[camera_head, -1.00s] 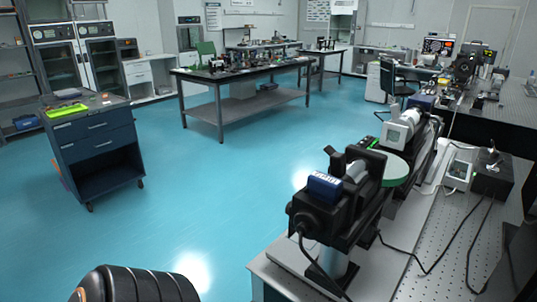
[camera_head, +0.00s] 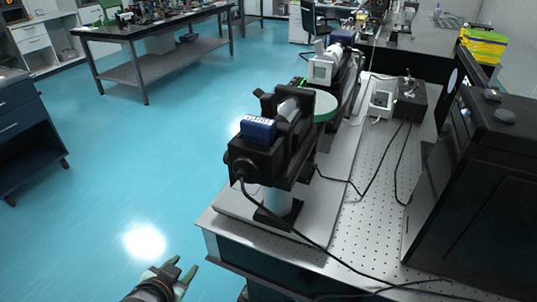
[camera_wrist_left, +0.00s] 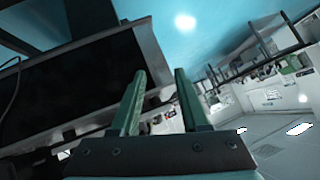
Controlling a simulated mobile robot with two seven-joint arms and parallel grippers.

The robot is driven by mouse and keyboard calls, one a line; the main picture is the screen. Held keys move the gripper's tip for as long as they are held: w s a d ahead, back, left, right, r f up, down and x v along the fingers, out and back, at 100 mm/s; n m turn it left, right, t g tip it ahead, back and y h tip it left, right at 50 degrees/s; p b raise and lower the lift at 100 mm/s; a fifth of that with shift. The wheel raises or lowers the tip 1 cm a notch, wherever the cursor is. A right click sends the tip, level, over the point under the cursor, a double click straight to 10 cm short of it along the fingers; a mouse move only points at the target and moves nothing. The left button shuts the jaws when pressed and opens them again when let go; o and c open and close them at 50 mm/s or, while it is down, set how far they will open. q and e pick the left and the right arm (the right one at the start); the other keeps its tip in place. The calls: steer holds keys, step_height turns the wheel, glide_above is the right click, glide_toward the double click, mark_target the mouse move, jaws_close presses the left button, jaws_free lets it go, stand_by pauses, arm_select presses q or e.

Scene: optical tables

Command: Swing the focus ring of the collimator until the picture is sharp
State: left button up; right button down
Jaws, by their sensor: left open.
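A black optical instrument (camera_head: 275,150) with a blue-labelled box on it stands on the near end of the bench; I take it for the collimator. A pale disc with a green rim (camera_head: 325,108) shows just behind it. I cannot pick out the focus ring for certain. My left gripper (camera_head: 182,266) is low at the bottom of the head view, left of the bench, over the floor and apart from the instrument. Its two green fingers (camera_wrist_left: 161,75) are spread and empty in the left wrist view. My right gripper is not in view.
The perforated bench top (camera_head: 372,200) carries loose black cables. A large black box-like unit (camera_head: 485,190) stands at the right; its front is seen edge-on. A small dark box (camera_head: 411,100) sits farther back. The blue floor (camera_head: 100,200) left of the bench is clear.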

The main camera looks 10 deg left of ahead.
mark_target(269, 102)
arm_select(q)
steer(key=w+d+r+m+t+h, duration=0.1)
steer(key=w+r+m+t+h, duration=0.1)
steer(key=w+r+m+t, duration=0.45)
steer(key=w+d+r+m+t+h, duration=0.1)
steer(key=w+r+h, duration=0.25)
steer(key=r, duration=0.65)
steer(key=w+d+r+m+t+h, duration=0.1)
steer(key=w+r+m+t, duration=0.3)
steer(key=r, duration=0.4)
steer(key=s+d+r+m+g+h, duration=0.15)
steer(key=r+m+g+h, duration=0.4)
steer(key=m+g, duration=0.6)
steer(key=s+d+r+m+g+h, duration=0.1)
steer(key=s+r+m+g+h, duration=0.35)
steer(key=m, duration=1.25)
steer(key=w+d+p, duration=0.1)
steer(key=d, duration=0.2)
steer(key=w+d+g+h+p, duration=0.1)
steer(key=d, duration=0.3)
steer(key=w+d+g+p, duration=0.1)
steer(key=d+p, duration=0.1)
steer(key=d, duration=0.2)
steer(key=shift+w+d+r+h, duration=0.15)
steer(key=shift+w+d+h, duration=0.1)
steer(key=shift+w+h, duration=0.1)
steer(key=shift+d, duration=0.45)
